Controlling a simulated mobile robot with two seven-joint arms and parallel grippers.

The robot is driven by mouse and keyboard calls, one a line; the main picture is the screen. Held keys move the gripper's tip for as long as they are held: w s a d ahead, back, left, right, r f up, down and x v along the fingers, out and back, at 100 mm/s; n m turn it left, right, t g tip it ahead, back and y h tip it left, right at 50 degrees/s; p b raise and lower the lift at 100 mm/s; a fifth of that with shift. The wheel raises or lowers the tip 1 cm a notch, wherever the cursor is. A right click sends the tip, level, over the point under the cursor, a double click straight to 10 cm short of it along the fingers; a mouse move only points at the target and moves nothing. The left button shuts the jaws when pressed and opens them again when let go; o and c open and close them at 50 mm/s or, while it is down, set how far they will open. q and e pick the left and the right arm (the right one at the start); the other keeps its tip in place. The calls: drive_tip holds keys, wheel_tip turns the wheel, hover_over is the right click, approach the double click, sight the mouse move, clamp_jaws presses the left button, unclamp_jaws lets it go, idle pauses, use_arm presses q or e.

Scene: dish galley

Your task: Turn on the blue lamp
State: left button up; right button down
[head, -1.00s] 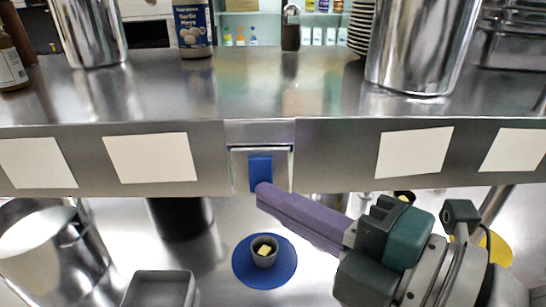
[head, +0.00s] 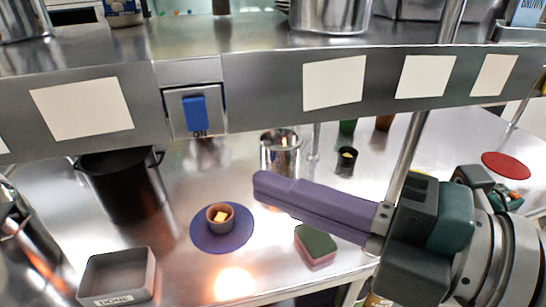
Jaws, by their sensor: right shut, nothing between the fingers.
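A blue rocker switch (head: 195,114) sits on a grey plate on the shelf's front edge, with the letters ON showing just under it. No lamp body is in view, but a warm orange-white glow lies on the counter below. My right gripper (head: 262,186), with long purple fingers, is shut and empty. Its tips are below and to the right of the switch, apart from it. My left gripper is not in view.
The steel shelf edge (head: 245,101) crosses the view with blank cards on it. Below, the counter holds a black pot (head: 122,188), a small cup (head: 220,217) on a round mat (head: 207,237), a grey bin (head: 112,265) marked DONE and a sponge (head: 316,244).

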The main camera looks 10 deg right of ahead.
drive_tip(key=shift+v, duration=1.7)
drive_tip(key=shift+f, duration=0.15)
wheel_tip(320, 180, down, 7)
drive_tip(key=s+d+m+g+h, duration=0.1)
drive_tip(key=d+m+g+h, duration=0.15)
drive_tip(key=m+h, duration=0.8)
drive_tip(key=s+d+f+m+g+h, duration=0.1)
drive_tip(key=s+d+f+m+g, duration=0.15)
drive_tip(key=s+m, duration=0.35)
drive_tip(key=s+d+f+m+g+h, duration=0.1)
drive_tip(key=s+d+m+g, duration=0.3)
drive_tip(key=m, duration=0.4)
wheel_tip(320, 180, up, 29)
drive_tip(key=p, duration=2.9)
drive_tip(key=shift+s, duration=0.2)
